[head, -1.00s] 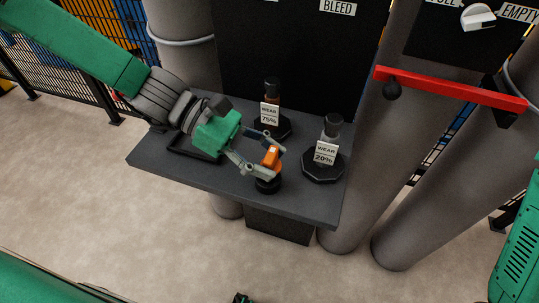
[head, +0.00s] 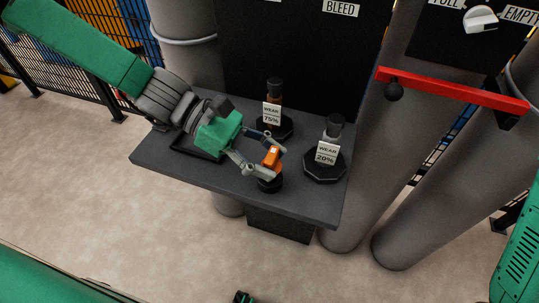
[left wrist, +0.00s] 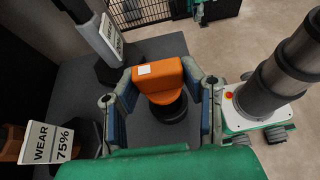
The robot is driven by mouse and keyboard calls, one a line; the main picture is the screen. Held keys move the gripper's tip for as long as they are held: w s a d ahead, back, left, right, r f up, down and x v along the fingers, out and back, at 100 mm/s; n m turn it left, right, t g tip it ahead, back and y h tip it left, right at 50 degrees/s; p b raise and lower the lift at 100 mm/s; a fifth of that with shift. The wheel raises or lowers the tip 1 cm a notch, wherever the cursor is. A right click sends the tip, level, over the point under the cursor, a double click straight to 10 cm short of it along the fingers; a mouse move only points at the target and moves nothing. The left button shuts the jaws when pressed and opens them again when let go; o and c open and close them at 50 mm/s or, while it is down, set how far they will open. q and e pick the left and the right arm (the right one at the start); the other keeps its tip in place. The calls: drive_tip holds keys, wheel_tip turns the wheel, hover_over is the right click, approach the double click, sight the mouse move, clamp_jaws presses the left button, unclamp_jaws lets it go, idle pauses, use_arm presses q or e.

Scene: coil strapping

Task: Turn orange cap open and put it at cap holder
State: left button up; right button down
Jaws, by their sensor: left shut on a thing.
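The orange cap (head: 271,158) sits above a round black base (head: 270,184) near the front edge of the dark shelf. It also shows in the left wrist view (left wrist: 160,80), with a white patch on its top. My left gripper (head: 268,160) reaches in from the left and is shut on the orange cap, one finger on each side. In the left wrist view the black base (left wrist: 170,108) shows just below the cap. I cannot tell which thing is the cap holder. A black tray (head: 195,148) lies partly hidden under my left gripper. My right gripper is not clearly in view.
On the dark shelf (head: 225,178), a stand labelled "WEAR 75%" (head: 272,114) is behind the cap and one labelled "WEAR 20%" (head: 326,153) is to its right. A red bar (head: 450,88) with a black knob juts out at right. Grey columns flank the shelf.

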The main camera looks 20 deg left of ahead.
use_arm(q)
drive_tip(key=shift+d+f+b, duration=0.25)
drive_tip(key=shift+f+b, duration=0.05)
drive_tip(key=shift+f, duration=0.5)
drive_tip(key=shift+a+r, duration=0.2)
drive_tip(key=shift+d+r+p, duration=0.15)
drive_tip(key=shift+r+p, duration=0.45)
drive_tip(key=shift+p, duration=0.15)
drive_tip(key=shift+a+p, duration=0.3)
idle(0.5)
drive_tip(key=shift+f, duration=0.3)
drive_tip(key=shift+f+b, duration=0.65)
drive_tip(key=shift+f, duration=0.6)
